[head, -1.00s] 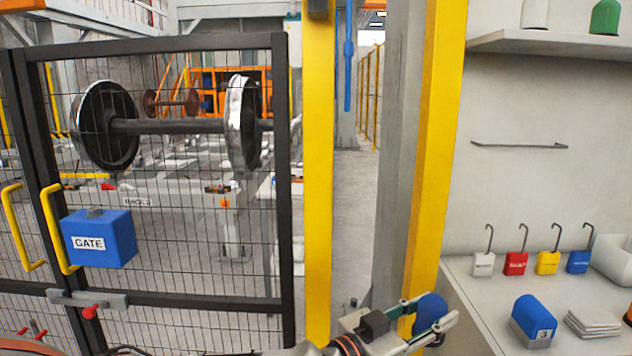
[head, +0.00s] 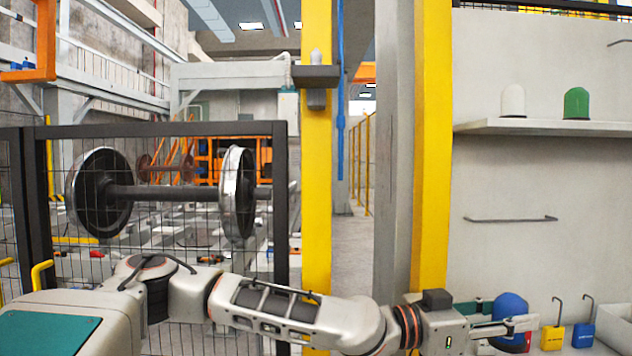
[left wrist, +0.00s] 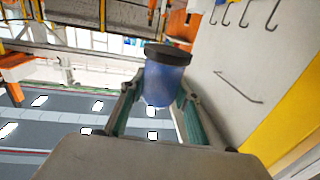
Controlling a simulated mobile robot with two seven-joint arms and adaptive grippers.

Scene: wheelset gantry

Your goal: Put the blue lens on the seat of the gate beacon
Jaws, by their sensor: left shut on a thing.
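My left gripper (head: 513,326) is at the lower right of the head view, shut on the blue lens (head: 509,309). In the left wrist view the lens (left wrist: 164,84) sits between both fingers, with a dark collar at its far end. A dark bracket with a small pale grey piece on top, which looks like the gate beacon (head: 316,76), is on the yellow post in the head view. It stands well to the left of and above the gripper, with no lens visible on it. My right gripper is out of view.
A white lens (head: 513,101) and a green lens (head: 576,104) stand on the wall shelf (head: 540,127). Yellow (head: 552,338) and blue (head: 583,335) padlocks are below. The yellow post (head: 317,200) and mesh gate (head: 280,230) stand left; a grey column (head: 394,150) stands between post and shelf.

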